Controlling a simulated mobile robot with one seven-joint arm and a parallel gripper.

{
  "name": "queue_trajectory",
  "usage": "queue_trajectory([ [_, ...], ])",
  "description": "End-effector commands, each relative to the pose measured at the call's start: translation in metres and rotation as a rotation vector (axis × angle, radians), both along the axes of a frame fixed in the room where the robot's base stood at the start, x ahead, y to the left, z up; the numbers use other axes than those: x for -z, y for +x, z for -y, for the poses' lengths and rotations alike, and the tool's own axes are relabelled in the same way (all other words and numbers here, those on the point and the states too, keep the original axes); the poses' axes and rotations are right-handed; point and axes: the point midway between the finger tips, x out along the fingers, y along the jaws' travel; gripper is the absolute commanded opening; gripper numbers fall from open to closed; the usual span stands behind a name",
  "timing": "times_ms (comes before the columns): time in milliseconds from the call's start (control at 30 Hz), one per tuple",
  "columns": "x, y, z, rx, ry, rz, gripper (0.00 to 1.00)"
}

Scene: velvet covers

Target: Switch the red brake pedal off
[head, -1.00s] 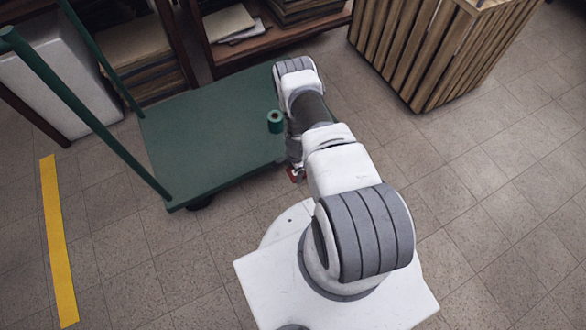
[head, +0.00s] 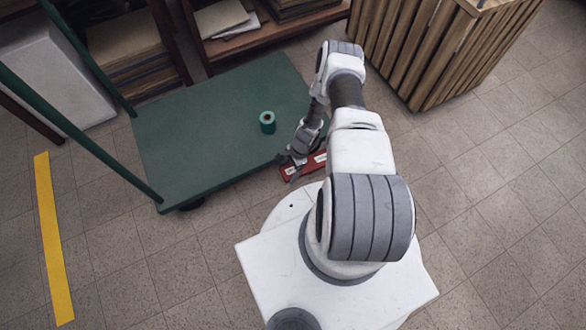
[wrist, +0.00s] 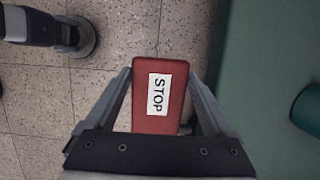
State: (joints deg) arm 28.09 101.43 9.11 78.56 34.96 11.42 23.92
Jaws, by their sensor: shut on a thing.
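The red brake pedal (head: 312,168) is at the right front edge of the green trolley deck, low by the floor, with white labels on it. In the wrist view the pedal (wrist: 158,117) lies between my fingers, and its white label reads STOP. My gripper (head: 297,165) is down at the pedal in the head view and covers part of it. The wrist view shows my gripper (wrist: 158,80) with one finger along each side of the pedal, shut on it. The pedal's underside and mounting are hidden.
The green trolley deck (head: 210,130) carries a teal roll (head: 267,122), close left of my gripper. Its green handle posts (head: 85,135) rise at left. A slatted wooden crate (head: 425,50) stands behind right, with shelves (head: 270,40) at the back. Tiled floor at right is clear.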

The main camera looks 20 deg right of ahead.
Motion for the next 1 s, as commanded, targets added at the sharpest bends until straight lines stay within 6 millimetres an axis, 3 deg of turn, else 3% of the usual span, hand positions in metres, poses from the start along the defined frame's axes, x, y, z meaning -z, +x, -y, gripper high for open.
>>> queue_trajectory([
  [500,-0.007,-0.004,-0.001,0.0,0.083,-0.008,0.0],
  [533,-0.007,-0.004,-0.001,0.0,0.083,-0.008,0.93],
  [600,-0.007,-0.003,-0.001,0.0,0.083,-0.007,1.0],
  [867,-0.008,-0.002,-0.002,-0.001,0.083,-0.005,1.0],
  [1000,-0.021,-0.001,0.003,0.001,0.083,-0.004,1.0],
])
